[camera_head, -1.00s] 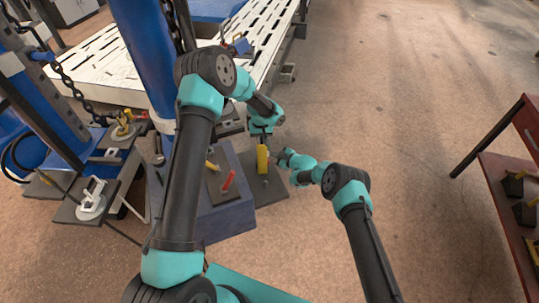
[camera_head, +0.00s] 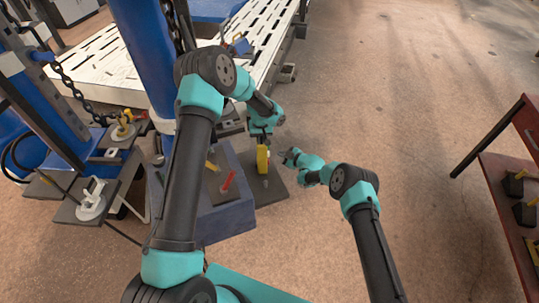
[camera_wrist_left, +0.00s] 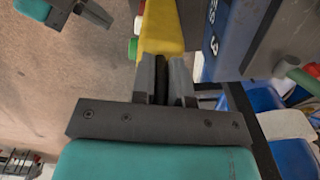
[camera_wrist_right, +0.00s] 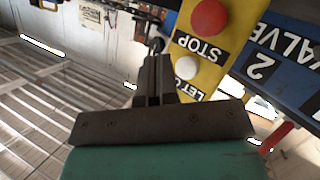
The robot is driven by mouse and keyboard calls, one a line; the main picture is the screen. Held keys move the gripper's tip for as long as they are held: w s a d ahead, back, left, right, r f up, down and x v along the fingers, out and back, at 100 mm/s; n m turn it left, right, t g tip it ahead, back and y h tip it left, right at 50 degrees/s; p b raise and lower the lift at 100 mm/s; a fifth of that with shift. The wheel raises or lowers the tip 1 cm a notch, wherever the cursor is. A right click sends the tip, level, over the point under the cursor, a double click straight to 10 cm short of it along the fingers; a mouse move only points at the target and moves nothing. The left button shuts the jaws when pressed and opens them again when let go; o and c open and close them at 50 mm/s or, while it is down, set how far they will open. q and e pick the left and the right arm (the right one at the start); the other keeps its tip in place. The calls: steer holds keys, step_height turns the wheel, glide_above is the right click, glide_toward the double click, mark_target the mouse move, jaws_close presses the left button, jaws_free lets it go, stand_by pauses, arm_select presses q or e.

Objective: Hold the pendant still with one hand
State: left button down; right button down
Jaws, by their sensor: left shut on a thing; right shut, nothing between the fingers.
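The pendant (camera_head: 262,158) is a yellow box hanging just below my left gripper (camera_head: 264,138) in the head view. In the left wrist view, my left gripper (camera_wrist_left: 166,75) is shut at the near end of the yellow pendant (camera_wrist_left: 162,28), with a dark piece between its fingers. The right wrist view shows the pendant's face (camera_wrist_right: 200,50) with a red STOP button (camera_wrist_right: 209,17) and a white button (camera_wrist_right: 188,67). My right gripper (camera_wrist_right: 155,78) is shut and empty in front of that face, left of the buttons. In the head view, it (camera_head: 286,156) is to the pendant's right, apart from it.
A blue block (camera_head: 218,220) with a red handle (camera_head: 228,180) stands left of the pendant. A white slotted table (camera_head: 262,45) is behind. A red-brown bench (camera_head: 500,215) is at the far right. The floor between is open.

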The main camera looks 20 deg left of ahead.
steer(key=d, duration=0.1)
steer(key=w+d, duration=0.1)
steer(key=d, duration=0.1)
steer(key=shift+w, duration=0.2)
arm_select(q)
steer(key=c, duration=1.1)
jaws_free()
steer(key=shift+o, duration=0.2)
step_height(320, 180, up, 12)
steer(key=shift+r, duration=0.1)
